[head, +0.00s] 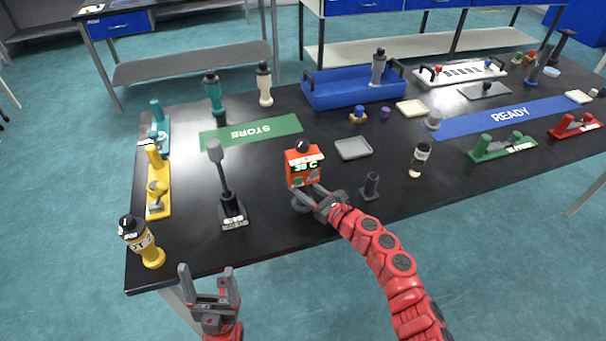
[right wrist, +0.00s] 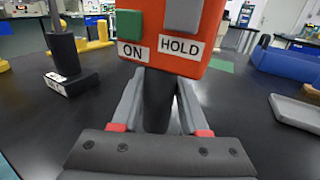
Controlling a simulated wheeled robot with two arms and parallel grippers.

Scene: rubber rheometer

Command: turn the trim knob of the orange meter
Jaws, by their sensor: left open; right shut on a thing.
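The orange meter (head: 304,172) stands upright near the table's front edge, its display reading about 30 C. A black knob (head: 302,146) sits on its top; I take it for the trim knob. My right gripper (head: 312,198) is shut on the meter's dark post (right wrist: 158,98), below the orange body. The right wrist view shows the body's lower part, with a green ON button (right wrist: 129,24) and a grey HOLD button (right wrist: 183,14); the knob is out of that view. My left gripper (head: 208,280) is open and empty in front of the table's front edge.
A dark stand with a grey-headed rod (head: 226,192) is left of the meter. A grey tray (head: 353,148) and a small dark holder (head: 371,186) are to its right. A green STORE mat (head: 250,132) lies behind.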

